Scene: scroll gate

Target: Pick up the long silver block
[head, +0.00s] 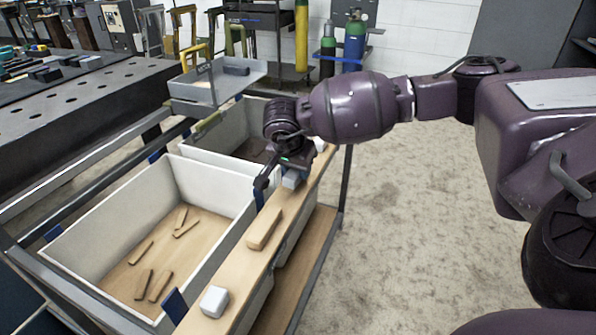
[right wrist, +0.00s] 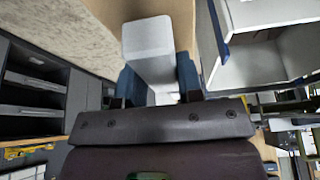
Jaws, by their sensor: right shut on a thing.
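The long silver block (right wrist: 150,42) is a pale grey bar between the blue-padded fingers of my right gripper (right wrist: 158,84) in the right wrist view. My right gripper is shut on it. In the head view my right gripper (head: 278,184) is at the far part of the wooden ledge, and a small grey part of the block (head: 292,179) shows below it. The rest of the block is hidden by the gripper. I cannot tell whether the block still touches the ledge. My left gripper is not in view.
The wooden ledge (head: 235,270) also carries a tan wooden block (head: 264,228) and a short whitish block (head: 214,301). A white bin (head: 95,215) to the left holds several wooden pieces. A grey tray (head: 205,88) stands beyond. Floor to the right is clear.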

